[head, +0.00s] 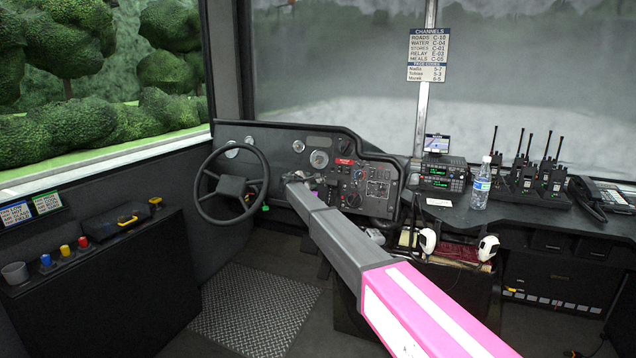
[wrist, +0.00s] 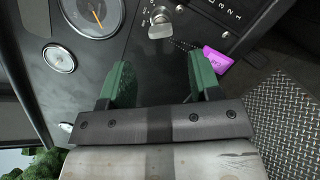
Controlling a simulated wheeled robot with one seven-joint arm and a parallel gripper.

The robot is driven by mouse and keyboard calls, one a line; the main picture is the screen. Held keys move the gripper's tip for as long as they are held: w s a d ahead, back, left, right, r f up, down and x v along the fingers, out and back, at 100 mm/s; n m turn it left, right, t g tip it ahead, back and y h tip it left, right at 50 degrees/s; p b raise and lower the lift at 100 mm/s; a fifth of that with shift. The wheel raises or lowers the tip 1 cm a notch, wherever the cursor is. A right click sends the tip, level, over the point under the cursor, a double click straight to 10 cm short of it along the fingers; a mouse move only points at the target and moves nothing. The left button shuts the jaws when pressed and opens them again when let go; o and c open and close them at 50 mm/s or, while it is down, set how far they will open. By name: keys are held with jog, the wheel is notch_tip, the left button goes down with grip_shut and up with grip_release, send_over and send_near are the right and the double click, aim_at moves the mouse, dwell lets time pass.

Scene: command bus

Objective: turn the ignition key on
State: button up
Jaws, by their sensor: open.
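The ignition key (wrist: 160,24) shows in the wrist view as a metal key head in a round switch on the dark dashboard panel. A chain runs from it to a purple tag (wrist: 213,60) lying to its right. My gripper (wrist: 160,82) has green fingers spread apart with nothing between them. The key is beyond the fingertips, roughly in line with the gap between them. In the head view my arm reaches to the dashboard (head: 335,145) right of the steering wheel (head: 232,186), and the key is too small or hidden there to make out.
A large gauge (wrist: 92,14) and a small gauge (wrist: 59,59) sit left of the key in the wrist view. The patterned floor plate (head: 255,312) is clear.

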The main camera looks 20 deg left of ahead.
aim_at(318, 180)
jog(key=x, duration=0.8)
jog(key=shift+w+d+f, duration=0.1)
jog(key=shift+w+f, duration=0.05)
jog(key=shift+w, duration=0.05)
jog(key=shift+c, duration=0.3)
grip_shut()
